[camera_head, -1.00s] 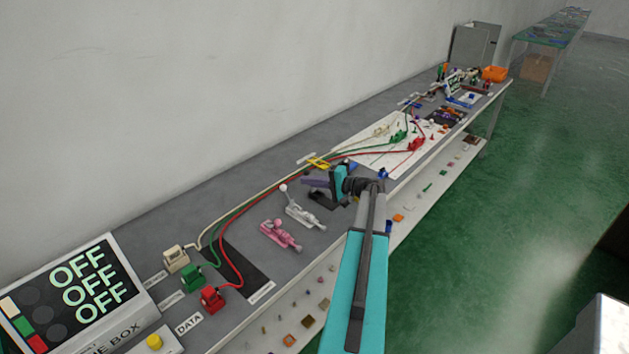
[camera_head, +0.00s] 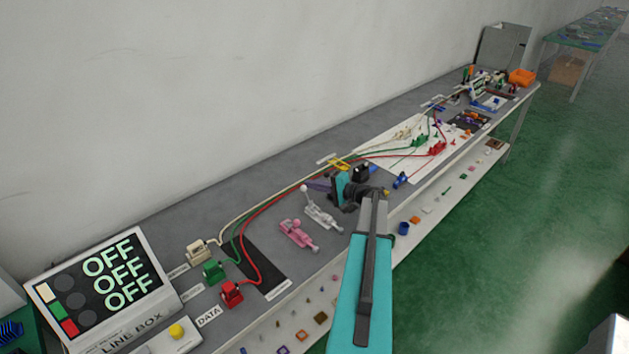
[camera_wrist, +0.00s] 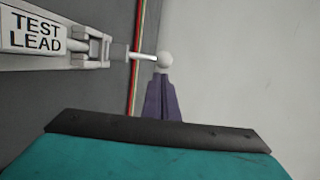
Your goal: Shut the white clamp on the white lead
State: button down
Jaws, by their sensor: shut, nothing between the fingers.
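The white clamp (camera_head: 321,213) lies on the bench beside a pink clamp (camera_head: 298,235). Its handle, with a white ball knob (camera_head: 304,188), sticks up at its left end. In the wrist view the knob (camera_wrist: 165,61) is at the tips of my gripper (camera_wrist: 160,84); I cannot tell if they touch. My gripper has purple fingers, shut and empty, also seen in the head view (camera_head: 318,184). A "TEST LEAD" label (camera_wrist: 34,32) shows on the clamp. The white lead (camera_head: 262,206) runs along the bench from a white plug (camera_head: 199,250).
Green (camera_head: 214,271) and red (camera_head: 231,293) plugs stand near the line box (camera_head: 105,290), which reads OFF three times. A yellow part (camera_head: 338,164) and a white board (camera_head: 385,155) lie farther along the bench. The wall is behind.

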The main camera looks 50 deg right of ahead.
jog(key=shift+s+a+r, duration=0.1)
jog(key=shift+s+a, duration=0.15)
jog(key=shift+a, duration=0.1)
jog(key=shift+s+d+b, duration=0.1)
jog(key=shift+s+b, duration=0.1)
jog(key=shift+b, duration=0.25)
jog(key=shift+b, duration=0.35)
